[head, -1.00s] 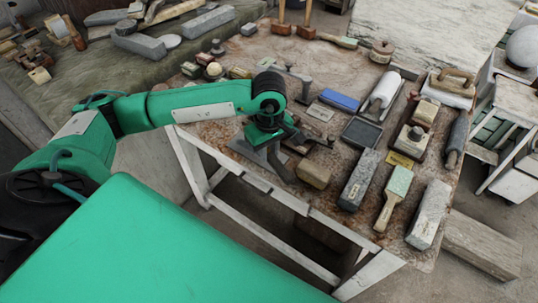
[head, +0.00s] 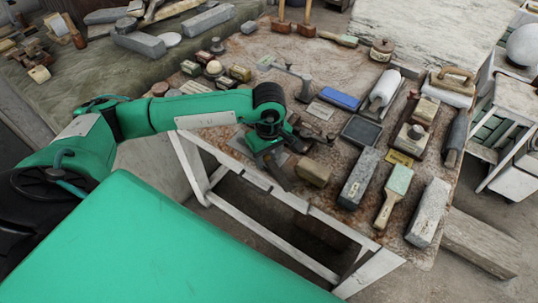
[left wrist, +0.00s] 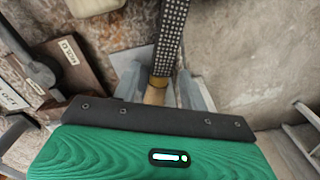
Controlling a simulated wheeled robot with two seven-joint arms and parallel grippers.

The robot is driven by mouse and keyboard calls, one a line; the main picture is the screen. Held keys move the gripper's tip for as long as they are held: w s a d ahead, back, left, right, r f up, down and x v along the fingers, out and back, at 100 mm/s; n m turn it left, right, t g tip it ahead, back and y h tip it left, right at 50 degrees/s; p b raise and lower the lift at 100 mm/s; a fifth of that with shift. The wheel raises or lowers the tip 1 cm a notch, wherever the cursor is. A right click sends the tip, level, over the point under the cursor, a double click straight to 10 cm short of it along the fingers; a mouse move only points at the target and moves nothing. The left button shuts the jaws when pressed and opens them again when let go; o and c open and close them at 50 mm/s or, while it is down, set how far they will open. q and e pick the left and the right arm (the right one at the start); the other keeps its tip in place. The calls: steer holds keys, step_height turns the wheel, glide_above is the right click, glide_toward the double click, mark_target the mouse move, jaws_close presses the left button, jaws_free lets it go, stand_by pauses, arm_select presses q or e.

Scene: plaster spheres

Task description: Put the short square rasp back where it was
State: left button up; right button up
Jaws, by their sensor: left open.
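The rasp (left wrist: 171,35), a dark bar with a pale dotted surface, runs up from between my left gripper's fingers in the left wrist view. Its light wooden lower part (left wrist: 156,91) lies between the two grey fingers. My left gripper (left wrist: 163,92) is open around it. In the head view my left gripper (head: 272,168) points down at the near edge of the workbench (head: 250,51), left of a tan block (head: 313,172). The rasp cannot be made out clearly in the head view. My right gripper is not in view.
Labelled dark wooden pieces (left wrist: 67,61) lie left of the gripper in the left wrist view. To the right on the bench are a grey stone block (head: 358,178), a green-topped brush (head: 395,195) and a dark tray (head: 361,131). The bench's near edge is close.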

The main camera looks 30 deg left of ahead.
mark_target(269, 159)
arm_select(q)
steer(key=shift+r, duration=0.4)
step_height(269, 159, up, 3)
steer(key=shift+r+b, duration=0.15)
steer(key=shift+b, duration=0.25)
step_height(269, 159, up, 8)
steer(key=b, duration=0.1)
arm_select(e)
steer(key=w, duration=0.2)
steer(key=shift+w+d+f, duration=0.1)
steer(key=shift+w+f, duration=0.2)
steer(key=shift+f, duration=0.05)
arm_select(q)
steer(key=shift+r, duration=0.1)
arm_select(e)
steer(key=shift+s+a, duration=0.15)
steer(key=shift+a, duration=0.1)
